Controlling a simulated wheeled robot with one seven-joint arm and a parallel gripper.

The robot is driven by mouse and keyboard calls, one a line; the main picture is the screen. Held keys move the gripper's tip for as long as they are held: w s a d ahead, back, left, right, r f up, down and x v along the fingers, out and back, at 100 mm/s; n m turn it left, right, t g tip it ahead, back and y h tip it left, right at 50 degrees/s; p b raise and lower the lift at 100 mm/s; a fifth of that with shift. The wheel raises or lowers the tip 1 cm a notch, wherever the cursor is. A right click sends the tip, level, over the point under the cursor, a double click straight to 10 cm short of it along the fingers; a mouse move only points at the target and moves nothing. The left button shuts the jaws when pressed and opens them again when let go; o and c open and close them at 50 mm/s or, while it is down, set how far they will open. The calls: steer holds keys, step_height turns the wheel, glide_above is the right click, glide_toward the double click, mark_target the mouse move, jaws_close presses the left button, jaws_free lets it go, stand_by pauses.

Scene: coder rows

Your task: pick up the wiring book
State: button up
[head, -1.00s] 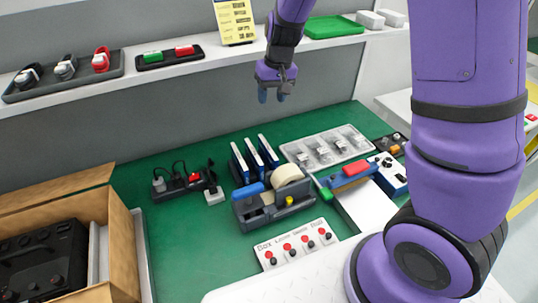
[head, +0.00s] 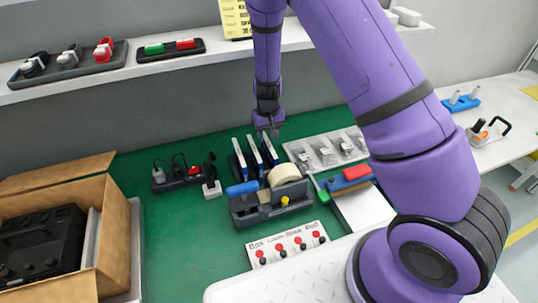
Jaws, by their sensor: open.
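Several thin books with blue covers and white page edges stand upright in a row near the middle of the green bench: a left one (head: 238,158), a middle one (head: 254,157) and a right one (head: 269,153). No title is legible, so I cannot tell which is the wiring book. My gripper (head: 268,131) points down just above or behind the right book, open and empty. Whether it touches the book cannot be seen. The tape dispenser (head: 262,210) hides the lower parts of the books.
A grey tray (head: 318,158) lies right of the books, with a red-and-blue tool (head: 347,179) in front. A power strip (head: 182,181) is at left. A cardboard box (head: 104,232) stands far left. A shelf (head: 110,77) runs above the back. Green mat (head: 185,245) is clear front left.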

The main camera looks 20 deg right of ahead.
mark_target(269, 144)
steer(key=shift+s+d+f, duration=0.1)
steer(key=shift+d+f, duration=0.05)
steer(key=shift+f, duration=2.95)
jaws_close()
